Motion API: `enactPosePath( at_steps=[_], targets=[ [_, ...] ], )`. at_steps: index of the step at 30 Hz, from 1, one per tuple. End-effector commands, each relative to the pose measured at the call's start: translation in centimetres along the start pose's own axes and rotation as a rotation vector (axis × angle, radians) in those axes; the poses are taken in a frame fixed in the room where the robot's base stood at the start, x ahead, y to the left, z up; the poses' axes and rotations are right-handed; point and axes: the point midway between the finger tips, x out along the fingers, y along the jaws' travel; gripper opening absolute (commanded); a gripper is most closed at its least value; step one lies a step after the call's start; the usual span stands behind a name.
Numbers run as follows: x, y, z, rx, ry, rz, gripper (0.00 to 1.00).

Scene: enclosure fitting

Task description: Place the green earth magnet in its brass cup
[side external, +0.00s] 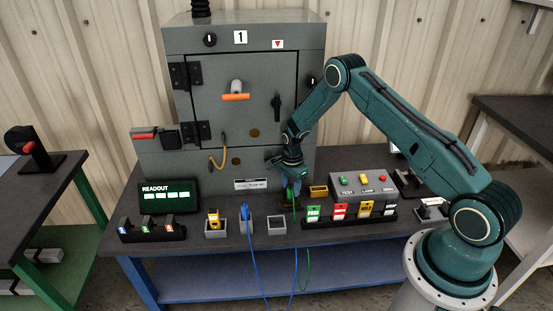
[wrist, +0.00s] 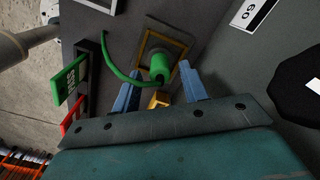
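The green earth magnet (wrist: 160,66) has a green cable and stands within the square brass cup (wrist: 183,46) in the wrist view. I cannot tell how deep it sits. My gripper (wrist: 159,86) is open, with its blue fingers on either side of the magnet and gaps visible. In the side view my gripper (side external: 292,185) points down over the cup (side external: 289,205) at the bench's middle, largely hiding the magnet.
A small brass tray (side external: 318,191) lies just right of the gripper. Green, red and yellow tags (side external: 339,211) stand in front. A blue plug (side external: 245,212) stands in a grey holder to the left. The grey cabinet (side external: 240,90) rises behind. A green cable (side external: 308,268) hangs off the front.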

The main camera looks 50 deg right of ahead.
Motion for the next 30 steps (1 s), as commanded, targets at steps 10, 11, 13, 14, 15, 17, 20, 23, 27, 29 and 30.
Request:
enactPosePath(
  at_steps=[10, 11, 13, 14, 15, 17, 20, 23, 27, 29, 30],
  targets=[
    [-0.4, 0.0, 0.0, 0.000, 0.000, -0.001, 0.44],
    [-0.5, 0.0, 0.0, 0.000, 0.000, -0.001, 0.44],
    [-0.9, -0.1, 0.0, 0.000, 0.000, -0.001, 0.44],
    [-1.2, -0.1, 0.0, 0.000, 0.000, -0.001, 0.44],
    [-1.6, -0.1, 0.0, 0.000, 0.000, -0.002, 0.44],
    [-2.2, -0.1, 0.0, 0.000, 0.000, -0.001, 0.44],
    [-3.5, -0.1, 0.0, 0.000, 0.000, -0.003, 0.44],
    [-5.0, -0.1, 0.0, 0.000, 0.000, -0.003, 0.44],
    [-7.2, -0.1, 0.0, 0.000, 0.000, -0.003, 0.44],
    [-8.2, -0.1, 0.0, 0.000, 0.001, -0.003, 0.44],
    [-8.8, -0.1, 0.0, 0.000, 0.000, -0.003, 0.44]
  ],
)
